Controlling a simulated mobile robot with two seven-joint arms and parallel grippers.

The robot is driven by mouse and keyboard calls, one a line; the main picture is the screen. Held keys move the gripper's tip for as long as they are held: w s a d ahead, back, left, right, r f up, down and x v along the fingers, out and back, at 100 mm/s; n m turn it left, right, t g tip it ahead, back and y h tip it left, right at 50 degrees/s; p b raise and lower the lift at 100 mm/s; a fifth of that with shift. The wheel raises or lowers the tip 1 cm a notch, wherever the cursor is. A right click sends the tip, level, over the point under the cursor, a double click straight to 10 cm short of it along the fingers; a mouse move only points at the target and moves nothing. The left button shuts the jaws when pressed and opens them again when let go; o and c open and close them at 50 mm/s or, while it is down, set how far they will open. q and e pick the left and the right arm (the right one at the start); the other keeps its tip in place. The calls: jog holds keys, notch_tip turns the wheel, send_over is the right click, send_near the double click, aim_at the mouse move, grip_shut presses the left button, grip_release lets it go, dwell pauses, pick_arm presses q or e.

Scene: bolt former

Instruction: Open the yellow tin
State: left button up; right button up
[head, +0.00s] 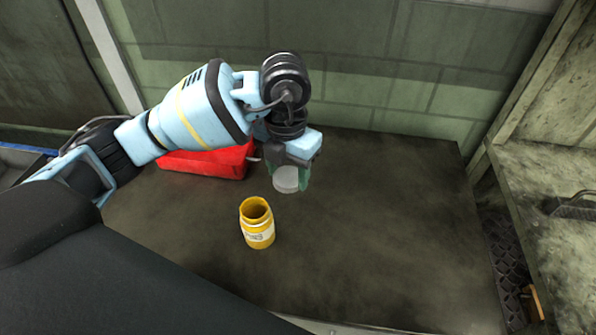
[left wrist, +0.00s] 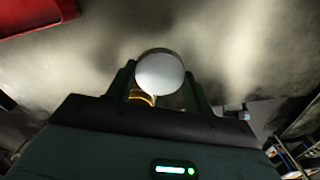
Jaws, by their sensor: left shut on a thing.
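The yellow tin (head: 257,224) stands upright on the dark table in the head view, and its top is open. A pale label is on its side. My left gripper (head: 290,180) is above and to the right of the tin, behind it in the picture. It is shut on a round whitish lid (head: 286,179), held clear of the tin. In the left wrist view the lid (left wrist: 160,72) sits between the two fingers, and a bit of the yellow tin (left wrist: 142,97) shows below it. My right gripper is not in view.
A red box (head: 210,161) lies on the table (head: 370,240) behind my left arm. The right side of the table is clear. A worn shelf (head: 550,180) with a dark handled object (head: 574,207) stands at the right. A tiled wall is behind.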

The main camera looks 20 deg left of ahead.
aim_at(290, 213)
pick_arm(q)
jog(key=shift+f, duration=0.8)
notch_tip(290, 213, down, 4)
jog(key=shift+s+r, duration=0.1)
jog(key=shift+r, duration=0.05)
jog(key=shift+f, duration=0.35)
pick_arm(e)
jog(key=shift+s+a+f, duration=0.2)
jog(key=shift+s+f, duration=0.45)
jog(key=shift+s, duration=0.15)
pick_arm(q)
jog(key=shift+f, duration=0.45)
notch_tip(290, 213, down, 4)
jog(key=shift+f+b, duration=0.1)
jog(key=shift+b, duration=0.2)
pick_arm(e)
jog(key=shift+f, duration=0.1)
